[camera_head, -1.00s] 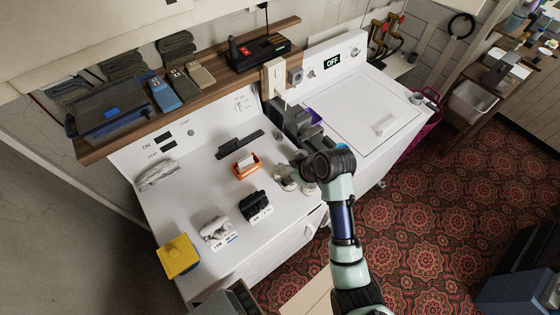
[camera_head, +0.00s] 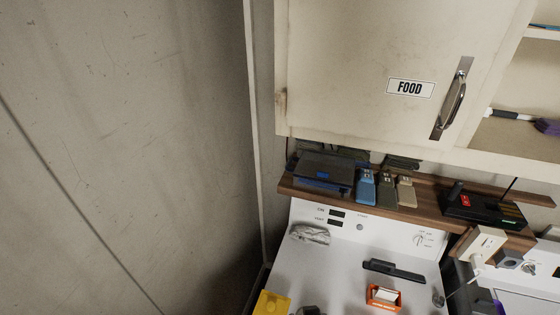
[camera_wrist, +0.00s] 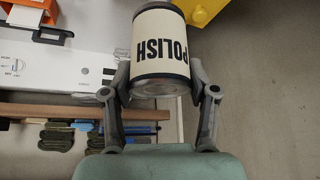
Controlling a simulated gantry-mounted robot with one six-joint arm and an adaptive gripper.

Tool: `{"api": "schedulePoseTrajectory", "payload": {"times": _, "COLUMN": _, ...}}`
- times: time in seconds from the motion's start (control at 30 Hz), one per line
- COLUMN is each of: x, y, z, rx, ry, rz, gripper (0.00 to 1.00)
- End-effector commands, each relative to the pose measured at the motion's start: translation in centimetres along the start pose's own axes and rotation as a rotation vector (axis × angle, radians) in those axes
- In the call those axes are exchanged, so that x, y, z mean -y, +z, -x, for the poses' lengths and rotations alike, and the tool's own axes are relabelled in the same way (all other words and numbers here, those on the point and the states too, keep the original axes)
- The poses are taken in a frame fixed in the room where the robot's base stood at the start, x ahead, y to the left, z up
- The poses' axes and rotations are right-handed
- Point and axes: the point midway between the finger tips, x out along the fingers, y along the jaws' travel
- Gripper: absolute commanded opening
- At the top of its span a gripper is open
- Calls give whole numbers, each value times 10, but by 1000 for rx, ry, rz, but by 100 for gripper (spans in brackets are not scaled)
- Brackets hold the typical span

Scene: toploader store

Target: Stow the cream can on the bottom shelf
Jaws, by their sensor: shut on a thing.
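In the wrist view my gripper (camera_wrist: 160,82) is shut on the cream can (camera_wrist: 155,45). The can has a cream label reading "POLISH" and dark bands, and its metal end faces my palm. The can and gripper cannot be made out in the head view. An open cabinet shelf (camera_head: 525,147) shows at the right of the head view, with a higher shelf (camera_head: 545,33) above it. A brush-like thing with a purple end (camera_head: 545,127) lies on the lower one. I cannot tell which is the bottom shelf.
A shut cabinet door labelled "FOOD" (camera_head: 360,60) is left of the open shelves. Below, a wooden ledge (camera_head: 430,213) holds a dark box (camera_head: 325,172), several handheld devices (camera_head: 385,188) and a black router (camera_head: 482,210). An orange holder (camera_head: 384,297) and yellow box (camera_head: 270,304) sit on the white machine.

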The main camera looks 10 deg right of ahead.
Motion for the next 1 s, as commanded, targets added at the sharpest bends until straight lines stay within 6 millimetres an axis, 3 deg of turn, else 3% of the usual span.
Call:
{"api": "schedulePoseTrajectory", "payload": {"times": 0.03, "x": 33, "y": -5, "z": 5, "rx": -4, "ry": -16, "rz": 30, "gripper": 16}}
{"api": "schedulePoseTrajectory", "payload": {"times": 0.1, "x": 68, "y": -7, "z": 8, "rx": -10, "ry": -30, "rz": 52, "gripper": 16}}
{"api": "schedulePoseTrajectory", "payload": {"times": 0.2, "x": 102, "y": -6, "z": 12, "rx": -17, "ry": -44, "rz": 74, "gripper": 16}}
{"api": "schedulePoseTrajectory", "payload": {"times": 0.3, "x": 120, "y": -5, "z": 14, "rx": -22, "ry": -51, "rz": 84, "gripper": 16}}
{"api": "schedulePoseTrajectory", "payload": {"times": 0.83, "x": 123, "y": -4, "z": 14, "rx": -23, "ry": -52, "rz": 84, "gripper": 16}}
{"api": "schedulePoseTrajectory", "payload": {"times": 0.93, "x": 110, "y": -5, "z": 11, "rx": -20, "ry": -45, "rz": 73, "gripper": 16}}
{"api": "schedulePoseTrajectory", "payload": {"times": 1.0, "x": 89, "y": -5, "z": 7, "rx": -16, "ry": -34, "rz": 57, "gripper": 16}}
